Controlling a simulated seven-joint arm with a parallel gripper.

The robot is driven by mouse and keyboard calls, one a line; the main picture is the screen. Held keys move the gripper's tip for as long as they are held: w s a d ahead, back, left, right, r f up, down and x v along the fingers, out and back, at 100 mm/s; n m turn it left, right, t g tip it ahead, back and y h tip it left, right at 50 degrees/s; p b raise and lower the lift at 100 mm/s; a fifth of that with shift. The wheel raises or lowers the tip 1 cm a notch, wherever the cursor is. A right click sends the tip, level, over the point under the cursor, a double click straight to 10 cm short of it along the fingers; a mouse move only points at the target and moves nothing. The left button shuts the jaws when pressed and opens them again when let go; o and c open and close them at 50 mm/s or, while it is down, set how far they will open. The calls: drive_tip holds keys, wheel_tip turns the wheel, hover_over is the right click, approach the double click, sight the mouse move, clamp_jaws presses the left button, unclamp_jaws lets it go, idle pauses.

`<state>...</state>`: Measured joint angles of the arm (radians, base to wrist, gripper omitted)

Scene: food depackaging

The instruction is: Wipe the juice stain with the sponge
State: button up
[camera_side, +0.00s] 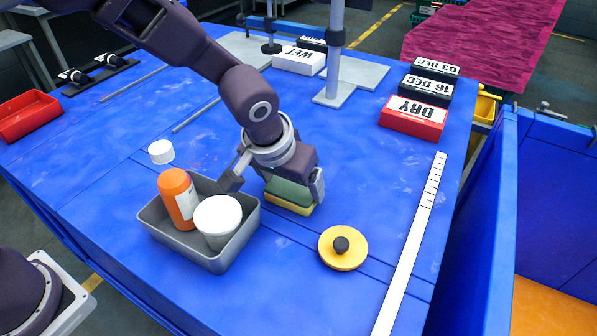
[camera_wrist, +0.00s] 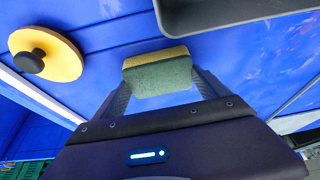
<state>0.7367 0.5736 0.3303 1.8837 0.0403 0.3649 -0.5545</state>
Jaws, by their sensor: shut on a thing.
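My gripper (camera_side: 281,183) points down over the blue table and is shut on the sponge (camera_side: 289,194), which is green on top and yellow below. In the side view the sponge is at or just above the table; I cannot tell whether it touches. In the wrist view the sponge (camera_wrist: 158,75) sits between the two fingers (camera_wrist: 160,90). A faint reddish patch (camera_side: 197,158) shows on the table behind the grey bin, left of the gripper. It may be the juice stain. Reddish flecks (camera_wrist: 300,45) also show at the right of the wrist view.
A grey bin (camera_side: 168,240) with an orange bottle (camera_side: 177,199) and a white tub (camera_side: 217,222) stands left of the sponge. A white cap (camera_side: 161,151) lies behind it. A yellow lid (camera_side: 342,260) with a black knob lies to the right. A metal stand (camera_side: 336,97) is behind.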

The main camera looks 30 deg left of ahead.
drive_tip(key=shift+s, duration=0.85)
drive_tip(key=shift+w+r, duration=0.1)
drive_tip(key=shift+w, duration=3.45)
drive_tip(key=shift+s, duration=3.7)
drive_tip(key=shift+w, duration=3.8)
wheel_tip(320, 180, up, 8)
